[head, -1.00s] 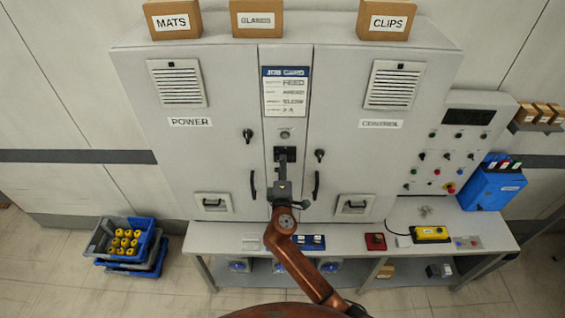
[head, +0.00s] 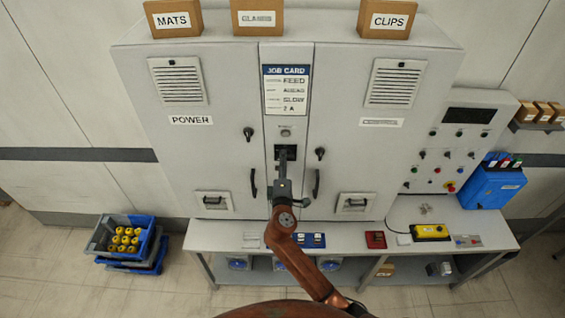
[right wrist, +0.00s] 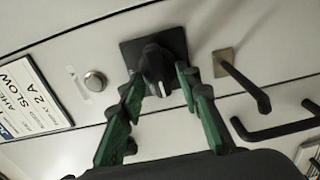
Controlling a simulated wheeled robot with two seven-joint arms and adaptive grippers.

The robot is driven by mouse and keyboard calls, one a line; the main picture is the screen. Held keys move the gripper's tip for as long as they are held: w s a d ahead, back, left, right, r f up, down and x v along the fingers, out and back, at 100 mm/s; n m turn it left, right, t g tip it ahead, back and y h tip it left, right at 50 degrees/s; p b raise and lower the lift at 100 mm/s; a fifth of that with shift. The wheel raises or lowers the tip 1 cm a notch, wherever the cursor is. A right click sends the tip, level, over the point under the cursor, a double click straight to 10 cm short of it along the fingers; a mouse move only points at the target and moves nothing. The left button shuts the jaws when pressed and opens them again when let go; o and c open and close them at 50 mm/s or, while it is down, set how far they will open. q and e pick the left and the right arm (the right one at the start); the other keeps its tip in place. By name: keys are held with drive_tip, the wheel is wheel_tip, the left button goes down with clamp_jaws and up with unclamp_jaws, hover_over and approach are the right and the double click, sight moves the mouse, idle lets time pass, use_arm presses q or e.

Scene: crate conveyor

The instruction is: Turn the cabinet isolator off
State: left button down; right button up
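The cabinet isolator is a black rotary knob (right wrist: 157,62) on a square black plate in the cabinet's middle strip. In the head view its plate (head: 278,153) is partly hidden by my right gripper. A white mark on the knob points toward the bottom of the right wrist view. My right gripper (head: 284,166) is in front of it, below the job card. In the right wrist view the green fingers of the gripper (right wrist: 160,84) are apart, one on each side of the knob. I cannot tell whether they touch it. My left gripper is not in view.
The job card (head: 286,92) and a round button (head: 286,133) are above the isolator. Door handles (head: 253,183) (head: 316,184) and black knobs (head: 249,134) (head: 320,153) flank the strip. A bench (head: 225,232) runs below, holding small boxes.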

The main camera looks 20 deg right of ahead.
drive_tip(key=v, duration=1.2)
idle(0.5)
